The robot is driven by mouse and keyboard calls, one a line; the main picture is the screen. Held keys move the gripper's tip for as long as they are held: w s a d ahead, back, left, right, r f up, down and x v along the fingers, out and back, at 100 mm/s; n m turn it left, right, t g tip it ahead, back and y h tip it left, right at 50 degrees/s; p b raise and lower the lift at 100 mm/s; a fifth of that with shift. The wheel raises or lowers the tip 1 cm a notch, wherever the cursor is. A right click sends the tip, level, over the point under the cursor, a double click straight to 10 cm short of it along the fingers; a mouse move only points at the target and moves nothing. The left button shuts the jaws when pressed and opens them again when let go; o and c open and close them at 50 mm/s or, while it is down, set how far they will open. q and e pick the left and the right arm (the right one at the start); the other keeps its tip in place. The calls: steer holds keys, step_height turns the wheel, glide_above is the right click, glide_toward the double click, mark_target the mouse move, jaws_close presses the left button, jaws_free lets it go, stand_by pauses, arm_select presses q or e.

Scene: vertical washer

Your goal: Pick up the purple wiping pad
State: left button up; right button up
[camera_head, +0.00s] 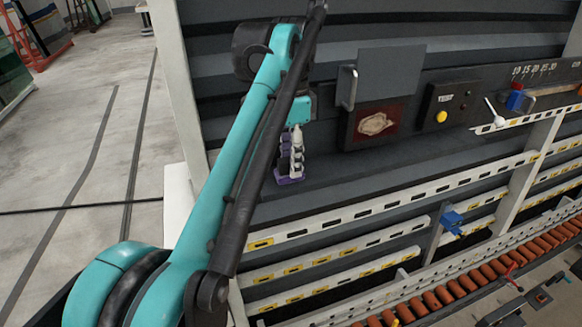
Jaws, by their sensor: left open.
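The purple wiping pad (289,180) is on the dark ledge of the machine, just right of my teal left arm. A light grey and purple upright part shows just above the pad. My left gripper (297,150) hangs from the wrist, pointing down close over the pad, and is open. The arm covers its left side, so I cannot tell whether the fingers touch the pad. My right gripper is not in view.
Right of the pad, a dark box with a reddish panel (378,123) and a control box with a yellow button (441,117) stand on the machine. Slotted white rails (380,203) run below the ledge. Open grey floor (85,130) lies at left.

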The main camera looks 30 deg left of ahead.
mark_target(288, 159)
arm_select(q)
steer(key=shift+s, duration=0.75)
steer(key=shift+w+f, duration=0.2)
steer(key=shift+w, duration=0.35)
jaws_close()
steer(key=shift+s+r, duration=0.1)
steer(key=shift+s, duration=0.2)
steer(key=shift+w+r, duration=0.2)
steer(key=shift+r, duration=0.25)
step_height(288, 159, up, 9)
steer(key=shift+f, duration=0.1)
steer(key=shift+s, duration=0.1)
